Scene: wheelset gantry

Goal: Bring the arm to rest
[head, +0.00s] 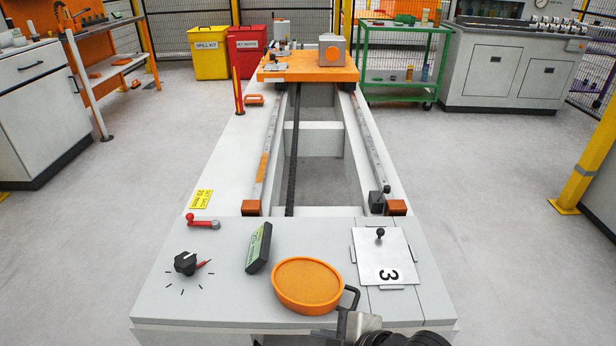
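The task names only the arm. My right gripper (349,302) shows at the bottom edge, right of centre, with its arm coming in from the lower right. A dark finger is beside the right rim of an orange round dish (307,284); I cannot tell if they touch. The rest of the gripper is cut off or overlapped, so its opening is unclear. I see nothing held in it. My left gripper is not in view.
The bench top (220,295) carries a black knob (186,263), a red lever (203,222), a dark handheld device (259,248) and a plate marked 3 (384,258) with a small knob. Behind are rails and an orange carriage (308,68). A yellow post (590,165) stands right.

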